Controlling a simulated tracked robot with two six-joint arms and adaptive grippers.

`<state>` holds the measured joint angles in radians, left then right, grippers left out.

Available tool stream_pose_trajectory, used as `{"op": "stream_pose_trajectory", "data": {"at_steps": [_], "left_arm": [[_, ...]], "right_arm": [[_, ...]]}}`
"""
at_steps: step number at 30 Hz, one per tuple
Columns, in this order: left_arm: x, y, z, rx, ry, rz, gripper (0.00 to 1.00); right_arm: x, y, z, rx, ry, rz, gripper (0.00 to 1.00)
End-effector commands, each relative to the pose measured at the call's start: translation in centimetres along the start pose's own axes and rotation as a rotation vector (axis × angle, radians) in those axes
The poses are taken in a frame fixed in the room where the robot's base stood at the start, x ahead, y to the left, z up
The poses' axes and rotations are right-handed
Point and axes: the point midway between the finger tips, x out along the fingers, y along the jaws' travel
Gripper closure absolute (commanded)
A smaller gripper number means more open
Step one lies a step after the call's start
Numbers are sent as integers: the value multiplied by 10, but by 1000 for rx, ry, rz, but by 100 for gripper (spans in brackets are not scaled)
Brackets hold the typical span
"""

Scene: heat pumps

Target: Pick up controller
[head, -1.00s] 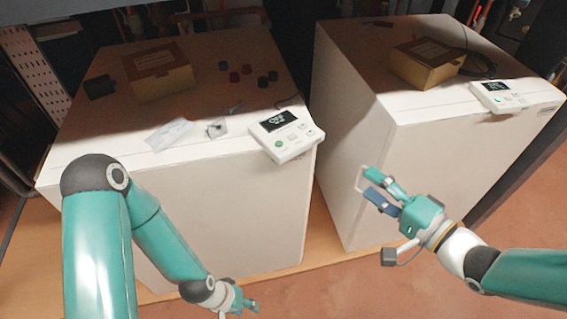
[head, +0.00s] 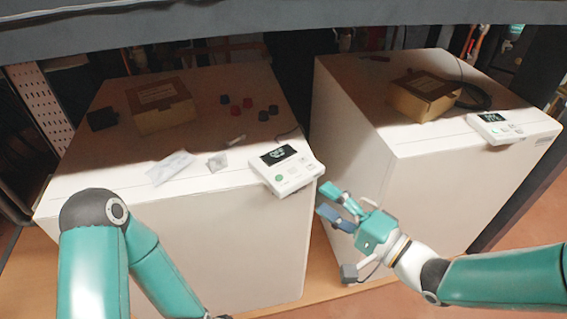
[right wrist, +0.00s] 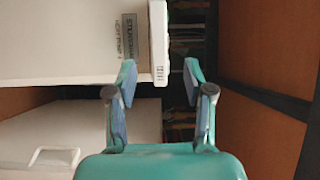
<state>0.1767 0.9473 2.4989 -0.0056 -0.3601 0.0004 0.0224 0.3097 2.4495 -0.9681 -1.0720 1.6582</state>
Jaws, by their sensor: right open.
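A white controller (head: 286,169) with a dark screen and a green button lies at the front right corner of the left white unit, overhanging its edge. A similar controller (head: 512,128) sits on the front edge of the right unit. My right gripper (head: 328,200) is open and empty, just right of and below the left unit's controller. In the right wrist view a thin white controller edge (right wrist: 159,42) lies ahead of and roughly between the open fingers (right wrist: 160,75), with no contact visible.
The left unit (head: 230,240) carries a cardboard box (head: 161,105), several dark and red caps, and small plastic bags (head: 170,167). The right unit (head: 350,110) carries another box (head: 424,95) and a black cable. A narrow gap separates the units.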

Motion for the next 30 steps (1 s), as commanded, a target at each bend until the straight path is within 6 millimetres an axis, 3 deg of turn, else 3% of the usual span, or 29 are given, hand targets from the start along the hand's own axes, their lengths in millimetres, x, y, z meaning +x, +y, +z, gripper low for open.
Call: {"op": "stream_pose_trajectory", "data": {"at_steps": [10, 18, 27, 30], "left_arm": [[5, -2, 0, 0, 1, 0, 60], [10, -4, 0, 0, 1, 0, 60], [10, -4, 0, 0, 1, 0, 60], [10, -4, 0, 0, 1, 0, 60]], "right_arm": [[28, 2, 2, 0, -2, 0, 48], [64, 4, 4, 0, -3, 1, 48], [70, 3, 4, 2, 0, 1, 48], [70, 3, 4, 1, 0, 1, 61]]}}
